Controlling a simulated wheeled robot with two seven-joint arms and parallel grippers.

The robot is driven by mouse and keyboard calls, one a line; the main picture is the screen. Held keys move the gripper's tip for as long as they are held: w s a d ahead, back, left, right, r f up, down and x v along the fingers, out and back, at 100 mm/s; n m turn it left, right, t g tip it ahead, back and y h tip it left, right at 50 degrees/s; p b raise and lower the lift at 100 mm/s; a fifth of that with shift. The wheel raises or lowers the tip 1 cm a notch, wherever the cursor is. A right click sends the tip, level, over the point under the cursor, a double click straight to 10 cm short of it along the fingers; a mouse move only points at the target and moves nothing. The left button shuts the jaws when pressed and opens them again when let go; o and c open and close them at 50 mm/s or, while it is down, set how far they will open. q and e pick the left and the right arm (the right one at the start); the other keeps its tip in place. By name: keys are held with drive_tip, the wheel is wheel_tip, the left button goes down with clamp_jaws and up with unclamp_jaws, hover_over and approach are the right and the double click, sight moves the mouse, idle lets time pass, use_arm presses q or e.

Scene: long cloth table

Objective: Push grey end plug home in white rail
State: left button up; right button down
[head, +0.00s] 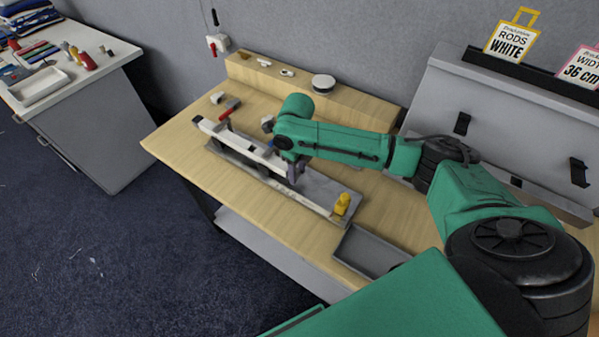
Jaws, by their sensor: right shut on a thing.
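The white rail (240,142) lies slantwise in a long grey fixture on the wooden bench, running from upper left to lower right. My right gripper (293,177) points down at the rail's near right end and is shut on a small grey piece, which looks like the grey end plug. The plug is mostly hidden by the fingers and too small to make out clearly. I cannot tell how far it sits in the rail. My left gripper is not in view.
A yellow clamp-like piece (342,204) stands at the fixture's right end. A grey tray (366,251) sits at the bench's front right. A red-handled tool (230,106) lies behind the rail. A wooden ledge (300,82) with a round white-topped item runs along the back.

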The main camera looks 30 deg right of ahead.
drive_tip(key=shift+w+a, duration=0.15)
drive_tip(key=shift+w, duration=0.1)
drive_tip(key=shift+c, duration=1.9)
unclamp_jaws()
drive_tip(key=shift+w, duration=0.1)
wheel_tip(320, 180, up, 15)
drive_tip(key=b, duration=0.3)
drive_tip(key=shift+f, duration=0.2)
